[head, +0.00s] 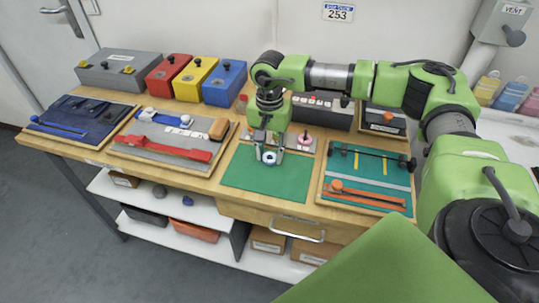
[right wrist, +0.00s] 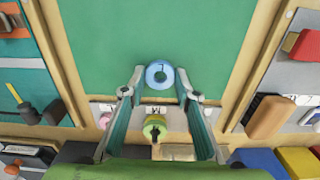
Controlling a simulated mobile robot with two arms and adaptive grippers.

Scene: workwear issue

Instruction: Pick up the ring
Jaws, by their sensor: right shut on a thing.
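A light blue ring (head: 269,158) with a dark centre is between the fingertips of my right gripper (head: 269,155), which is shut on it. In the right wrist view the ring (right wrist: 160,75) shows a letter L, with a fingertip of my right gripper (right wrist: 160,79) at each side. The ring shows against the green mat (head: 265,182); its height above the mat is hard to tell. A pink ring (head: 304,139) sits at the grey strip behind the mat. A yellow-green ring (right wrist: 154,127) sits on that strip in the right wrist view. My left gripper is out of view.
A grey tool board (head: 150,153) with red and blue tools lies left of the mat. A teal board (head: 350,171) with orange-handled tools lies right. Red (head: 168,77), yellow (head: 195,79) and blue (head: 225,83) boxes stand behind. The green mat's front is clear.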

